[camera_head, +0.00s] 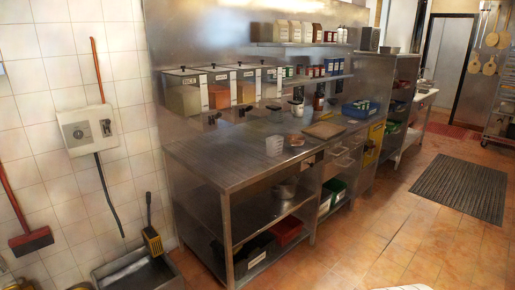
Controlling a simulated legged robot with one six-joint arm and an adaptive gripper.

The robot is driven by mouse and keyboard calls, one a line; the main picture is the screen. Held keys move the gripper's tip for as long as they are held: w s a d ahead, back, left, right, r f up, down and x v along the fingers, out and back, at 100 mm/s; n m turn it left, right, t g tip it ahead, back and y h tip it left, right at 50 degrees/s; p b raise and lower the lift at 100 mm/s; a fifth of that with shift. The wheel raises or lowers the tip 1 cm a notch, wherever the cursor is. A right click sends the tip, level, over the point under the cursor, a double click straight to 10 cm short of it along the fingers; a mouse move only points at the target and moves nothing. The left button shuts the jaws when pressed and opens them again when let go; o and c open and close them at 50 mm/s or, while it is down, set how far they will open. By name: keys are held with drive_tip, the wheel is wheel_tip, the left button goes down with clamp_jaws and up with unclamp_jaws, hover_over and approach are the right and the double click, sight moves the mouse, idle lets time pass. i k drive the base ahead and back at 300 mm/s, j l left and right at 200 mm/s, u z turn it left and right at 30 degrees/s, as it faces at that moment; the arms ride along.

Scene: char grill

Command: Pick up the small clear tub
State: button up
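A small pale, see-through tub-like item (274,146) stands on the steel counter (215,151), near its front edge. A second small, low container (296,141) sits just right of it, clear-looking with something reddish in it. At this size I cannot tell for sure which of the two is the small clear tub. Both rest on the counter with nothing holding them.
A brown tray (325,130) lies right of the small containers, with a blue bin (360,108) behind it. Clear-fronted dispensers (183,92) line the wall. A black floor mat (461,189) lies at right. Tiled floor (350,245) before the counter is open.

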sight(275, 144)
drive_tip(key=i+l+z, duration=0.1)
drive_tip(key=i+z, duration=0.2)
drive_tip(key=i, duration=0.5)
drive_tip(key=i+j+z, duration=0.1)
drive_tip(key=i+z, duration=0.2)
drive_tip(key=i, duration=0.5)
drive_tip(key=i+u, duration=0.4)
drive_tip(key=i+l+u, duration=0.15)
drive_tip(key=i+u, duration=0.25)
drive_tip(key=i+l+u, duration=0.25)
drive_tip(key=i+u, duration=0.15)
drive_tip(key=i, duration=0.15)
